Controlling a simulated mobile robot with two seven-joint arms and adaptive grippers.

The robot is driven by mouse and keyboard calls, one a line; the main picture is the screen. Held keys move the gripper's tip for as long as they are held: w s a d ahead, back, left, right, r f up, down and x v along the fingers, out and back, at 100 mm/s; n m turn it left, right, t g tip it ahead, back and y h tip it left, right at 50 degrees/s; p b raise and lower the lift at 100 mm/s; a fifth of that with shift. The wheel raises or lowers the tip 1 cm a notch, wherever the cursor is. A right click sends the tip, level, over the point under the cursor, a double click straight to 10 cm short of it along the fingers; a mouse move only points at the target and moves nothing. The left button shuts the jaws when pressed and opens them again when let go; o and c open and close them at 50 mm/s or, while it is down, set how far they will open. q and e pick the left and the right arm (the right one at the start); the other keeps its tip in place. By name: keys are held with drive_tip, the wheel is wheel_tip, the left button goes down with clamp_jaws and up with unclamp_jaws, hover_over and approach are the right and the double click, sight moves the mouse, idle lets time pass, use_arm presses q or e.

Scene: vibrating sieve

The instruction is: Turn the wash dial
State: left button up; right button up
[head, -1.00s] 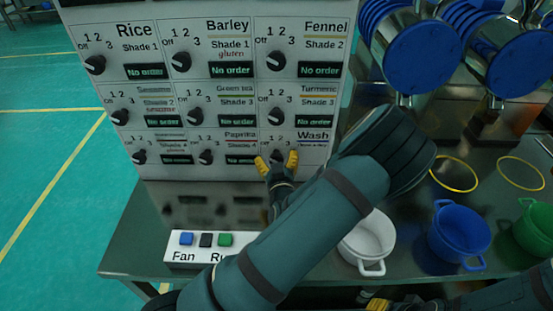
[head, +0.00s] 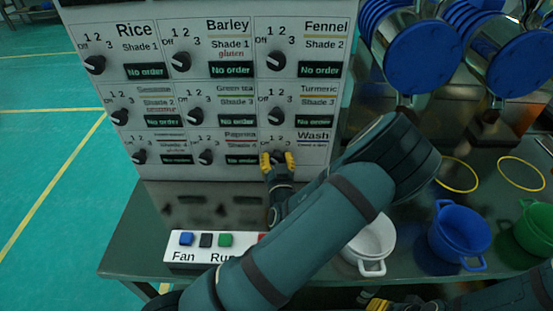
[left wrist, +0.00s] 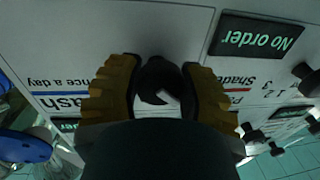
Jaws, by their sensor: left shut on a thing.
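The wash dial (left wrist: 157,80) is a small black knob with a white mark, on the white panel under the Wash label. In the left wrist view it sits between the two yellow fingers of my left gripper (left wrist: 160,88), which is shut on it. In the head view my left gripper (head: 278,160) is at the lower right of the panel and mostly covers the dial. My right gripper (head: 378,305) shows only as a small yellow part at the bottom edge. Its fingers cannot be made out.
The white panel (head: 150,80) holds several other black dials and No order displays. A button box (head: 190,257) sits below it. A white pot (head: 372,243), a blue pot (head: 458,237) and a green pot (head: 535,230) stand on the dark table to the right.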

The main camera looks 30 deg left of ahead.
use_arm(q)
drive_tip(key=m+t, duration=0.1)
drive_tip(key=m, duration=0.5)
drive_tip(key=shift+f, duration=0.1)
drive_tip(key=m, duration=0.6)
drive_tip(key=shift+t+h, duration=0.4)
drive_tip(key=m, duration=0.3)
drive_tip(key=m+p, duration=0.1)
drive_tip(key=m, duration=0.2)
drive_tip(key=shift+t+h, duration=0.3)
drive_tip(key=shift+h, duration=0.1)
drive_tip(key=m+h, duration=0.1)
drive_tip(key=m, duration=0.4)
drive_tip(key=shift+m, duration=0.4)
drive_tip(key=o, duration=1.2)
drive_tip(key=shift+o, duration=0.2)
